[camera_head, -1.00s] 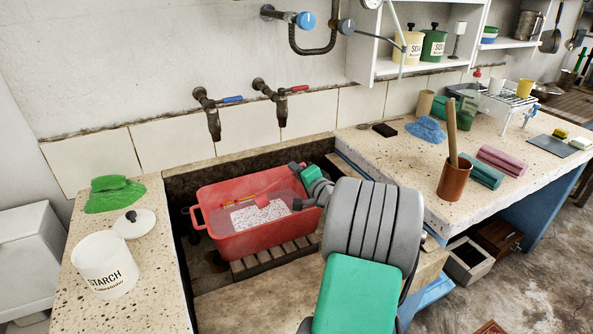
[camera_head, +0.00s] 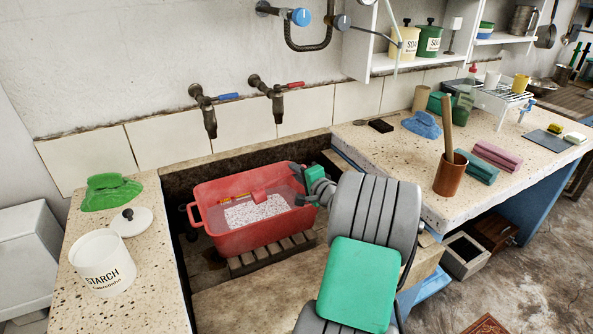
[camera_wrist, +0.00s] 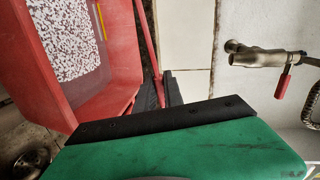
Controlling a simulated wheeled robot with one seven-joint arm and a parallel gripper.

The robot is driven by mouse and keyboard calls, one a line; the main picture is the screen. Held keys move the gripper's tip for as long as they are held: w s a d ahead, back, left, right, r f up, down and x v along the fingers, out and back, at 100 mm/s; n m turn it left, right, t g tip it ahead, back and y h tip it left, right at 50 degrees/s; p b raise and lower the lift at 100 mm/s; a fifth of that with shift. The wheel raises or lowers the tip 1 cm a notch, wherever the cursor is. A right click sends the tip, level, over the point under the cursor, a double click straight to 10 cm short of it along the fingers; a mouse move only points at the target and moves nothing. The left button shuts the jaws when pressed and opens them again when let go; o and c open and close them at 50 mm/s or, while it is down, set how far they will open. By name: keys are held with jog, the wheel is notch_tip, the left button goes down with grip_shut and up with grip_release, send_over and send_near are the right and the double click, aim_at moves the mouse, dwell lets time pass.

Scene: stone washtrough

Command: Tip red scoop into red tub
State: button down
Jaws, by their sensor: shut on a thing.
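My gripper (camera_head: 300,193) is at the tub's right side, shut on the handle of the red scoop (camera_head: 260,197). The small scoop head shows over the granules in the head view; whether it touches them, or holds any, I cannot tell. In the wrist view the red handle (camera_wrist: 146,45) runs up from between my dark fingers (camera_wrist: 163,90), and the scoop head is out of view.
A yellow strip (camera_head: 235,201) shows at the tub. Two taps (camera_head: 206,108) stick out above the trough. A starch jar (camera_head: 103,264), its lid (camera_head: 131,221) and a green cloth (camera_head: 108,192) are on the left ledge. A brown pot (camera_head: 450,176) stands on the right counter.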

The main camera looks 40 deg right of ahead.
dwell(0.4)
jog(key=shift+d+f+m, duration=0.35)
jog(key=shift+f+m, duration=0.35)
jog(key=shift+f, duration=0.05)
jog(key=shift+s, duration=0.1)
